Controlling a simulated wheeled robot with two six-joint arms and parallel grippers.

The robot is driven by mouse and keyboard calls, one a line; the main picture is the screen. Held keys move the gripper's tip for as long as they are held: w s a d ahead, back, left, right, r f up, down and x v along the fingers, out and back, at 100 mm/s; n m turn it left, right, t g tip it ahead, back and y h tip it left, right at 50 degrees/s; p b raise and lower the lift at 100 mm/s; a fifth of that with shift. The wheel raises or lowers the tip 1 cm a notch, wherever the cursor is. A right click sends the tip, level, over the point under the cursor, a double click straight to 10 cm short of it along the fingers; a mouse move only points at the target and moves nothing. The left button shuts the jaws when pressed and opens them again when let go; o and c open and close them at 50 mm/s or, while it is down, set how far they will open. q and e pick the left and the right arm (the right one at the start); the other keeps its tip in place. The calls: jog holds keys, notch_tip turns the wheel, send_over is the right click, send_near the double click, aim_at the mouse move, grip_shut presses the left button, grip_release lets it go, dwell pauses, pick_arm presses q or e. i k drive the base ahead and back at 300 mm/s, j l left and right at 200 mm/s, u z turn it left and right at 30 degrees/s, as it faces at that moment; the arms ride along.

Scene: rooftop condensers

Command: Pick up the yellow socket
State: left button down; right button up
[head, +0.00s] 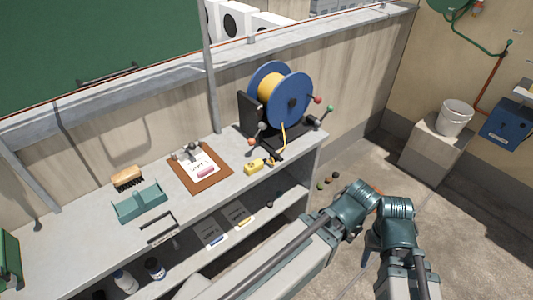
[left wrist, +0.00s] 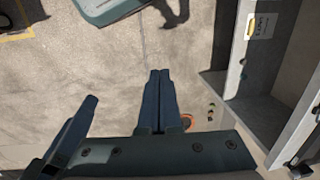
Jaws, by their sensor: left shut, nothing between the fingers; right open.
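The yellow socket (head: 254,167) lies on the grey bench top near its front edge, in front of the cable reel. A yellow cable (head: 283,143) hangs from the reel beside it. My right gripper (head: 370,248) is low at the right in the head view, beyond the bench front, mostly hidden by my arm; it is open and well apart from the socket. My left gripper (left wrist: 159,74) shows in the left wrist view, shut and empty above the concrete floor. Its fingers are not clearly visible in the head view. The socket cannot be made out in the left wrist view.
The blue cable reel (head: 293,97) stands at the bench's right end. A clipboard (head: 201,168), a brush (head: 127,177) and a teal tray (head: 140,203) lie to the left. A lower shelf (head: 262,226) holds papers. A white bucket (head: 453,118) stands on a block at right.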

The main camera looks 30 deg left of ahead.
aim_at(257, 165)
jog(key=i+l+u, duration=0.45)
jog(key=l+u, duration=0.25)
